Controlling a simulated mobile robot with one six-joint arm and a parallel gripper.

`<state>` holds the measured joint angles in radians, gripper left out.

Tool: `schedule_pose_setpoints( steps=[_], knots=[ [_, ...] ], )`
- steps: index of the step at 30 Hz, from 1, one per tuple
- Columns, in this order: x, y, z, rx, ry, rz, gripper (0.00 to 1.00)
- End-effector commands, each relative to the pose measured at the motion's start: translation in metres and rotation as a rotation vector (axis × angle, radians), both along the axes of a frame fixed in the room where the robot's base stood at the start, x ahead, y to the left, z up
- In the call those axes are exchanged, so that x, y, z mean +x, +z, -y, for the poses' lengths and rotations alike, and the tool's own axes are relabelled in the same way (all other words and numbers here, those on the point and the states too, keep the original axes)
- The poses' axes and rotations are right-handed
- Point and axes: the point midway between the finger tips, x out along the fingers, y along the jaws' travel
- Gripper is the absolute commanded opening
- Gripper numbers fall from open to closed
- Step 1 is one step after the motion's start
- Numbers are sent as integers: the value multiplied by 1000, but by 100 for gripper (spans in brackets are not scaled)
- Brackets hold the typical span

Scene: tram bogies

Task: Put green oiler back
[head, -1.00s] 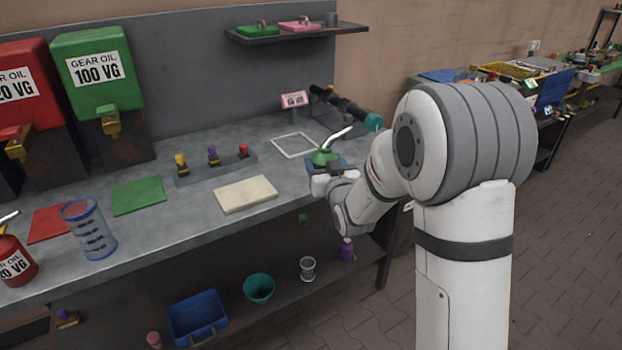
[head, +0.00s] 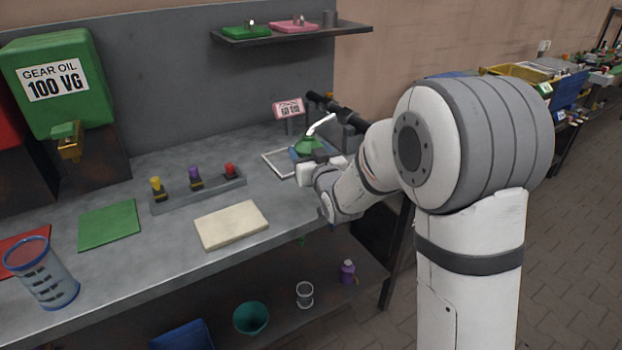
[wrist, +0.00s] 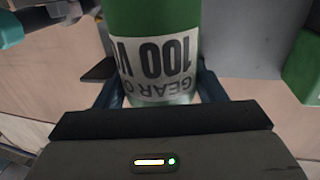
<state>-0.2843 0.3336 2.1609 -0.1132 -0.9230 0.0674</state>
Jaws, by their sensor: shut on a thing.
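My gripper (head: 306,160) is shut on the green oiler (head: 308,145), which has a pale bent spout and looks upright over the right part of the bench. In the wrist view the oiler's green body (wrist: 155,22) fills the space between the dark blue fingers (wrist: 158,92), and its white "GEAR OIL 100 VG" label appears upside down. A white square outline (head: 268,157) on the bench lies just left of and behind the oiler, partly covered by it and my gripper. I cannot tell the gap beneath the oiler.
A cream board (head: 231,225), a rack with several coloured-top pieces (head: 198,188) and a green mat (head: 110,225) lie leftward. A pink sign (head: 289,108) and a black tool (head: 335,105) stand behind the oiler. A shelf (head: 290,34) hangs above.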

Motion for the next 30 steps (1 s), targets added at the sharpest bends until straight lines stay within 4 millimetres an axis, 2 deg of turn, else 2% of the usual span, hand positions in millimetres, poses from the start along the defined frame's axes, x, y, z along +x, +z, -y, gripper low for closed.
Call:
schedule_pose_setpoints(
  steps=[3, 8, 15, 27, 28, 30],
  knots=[
    [0, -18, 0, -1, 0, 1, 22],
    [1, -29, 1, 0, -2, 3, 22],
    [1, -60, 2, -1, -3, 1, 22],
    [1, -66, 3, 1, -4, 5, 22],
    [1, -66, 3, 0, -4, 2, 65],
    [1, -65, 3, 0, -5, 2, 71]
  ],
)
